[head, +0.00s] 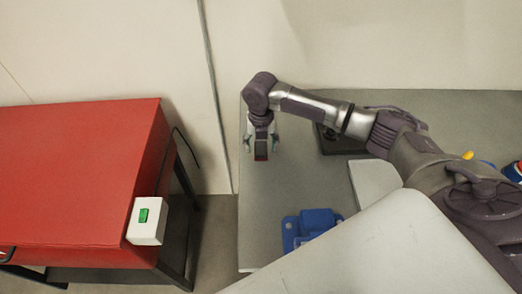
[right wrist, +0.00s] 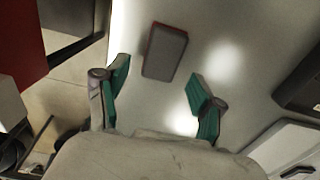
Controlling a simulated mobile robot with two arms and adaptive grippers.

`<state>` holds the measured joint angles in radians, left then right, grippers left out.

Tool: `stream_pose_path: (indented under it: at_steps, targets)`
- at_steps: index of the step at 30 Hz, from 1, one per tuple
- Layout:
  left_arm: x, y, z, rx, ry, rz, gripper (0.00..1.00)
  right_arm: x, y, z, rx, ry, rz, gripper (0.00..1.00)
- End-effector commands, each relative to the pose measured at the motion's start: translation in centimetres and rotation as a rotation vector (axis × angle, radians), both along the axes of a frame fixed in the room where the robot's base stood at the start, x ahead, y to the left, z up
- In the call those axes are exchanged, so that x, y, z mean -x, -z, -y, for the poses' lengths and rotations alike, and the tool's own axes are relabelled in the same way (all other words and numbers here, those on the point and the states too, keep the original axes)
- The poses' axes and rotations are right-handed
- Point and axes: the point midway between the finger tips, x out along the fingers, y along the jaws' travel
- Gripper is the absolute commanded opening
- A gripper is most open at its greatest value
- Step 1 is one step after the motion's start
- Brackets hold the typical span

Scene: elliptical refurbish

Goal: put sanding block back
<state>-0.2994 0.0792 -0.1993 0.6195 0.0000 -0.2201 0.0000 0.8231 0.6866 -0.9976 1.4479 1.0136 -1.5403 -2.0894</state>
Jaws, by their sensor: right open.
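The sanding block, grey with a red edge (right wrist: 165,53), lies on the grey table in the right wrist view. It also shows in the head view as a small dark block with red (head: 261,151), partly covered by my right gripper (head: 261,143). In the right wrist view my right gripper (right wrist: 157,84) is open, with its green-padded fingers spread apart. The block lies just beyond the fingertips, roughly between their lines, and nothing is held. How high the fingers are above the table is hard to tell. My left gripper is not in view.
The grey table (head: 268,216) holds a blue object (head: 309,226) nearer me and a dark item (head: 335,141) behind my arm. A red cabinet (head: 75,175) with a green-switch box (head: 145,221) stands left across a floor gap. A wall closes the back.

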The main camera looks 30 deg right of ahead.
Motion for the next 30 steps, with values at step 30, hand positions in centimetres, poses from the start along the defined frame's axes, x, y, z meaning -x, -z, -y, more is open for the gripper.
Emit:
stream_pose_path:
  at_steps: [30]
  targets:
    - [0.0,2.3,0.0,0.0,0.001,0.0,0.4,0.0,-9.3,0.0,-0.001,0.001,0.0,0.68]
